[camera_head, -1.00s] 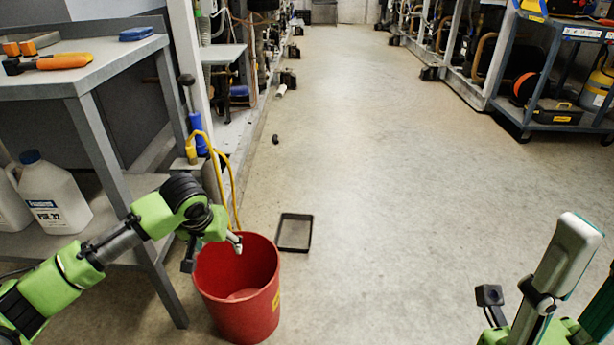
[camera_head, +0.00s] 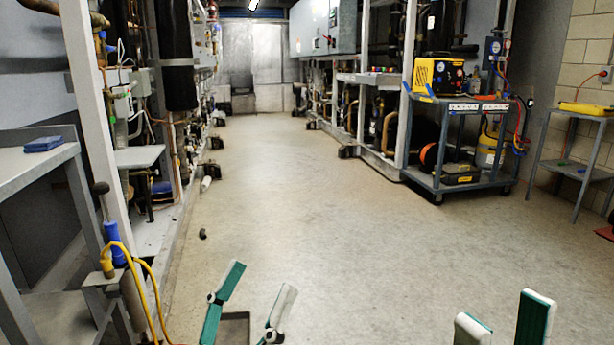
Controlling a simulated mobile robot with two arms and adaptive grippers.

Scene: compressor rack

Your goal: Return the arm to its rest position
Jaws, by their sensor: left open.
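My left gripper (camera_head: 262,278) stands at the bottom of the head view, left of centre. My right gripper (camera_head: 502,308) stands at the bottom right. Its two fingertips show with a gap between them and nothing in the gap. The rest of the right arm is out of view.
A grey workbench (camera_head: 40,168) and a yellow hose (camera_head: 150,290) are at left. A blue cart (camera_head: 462,140) stands at right. The middle floor is clear.

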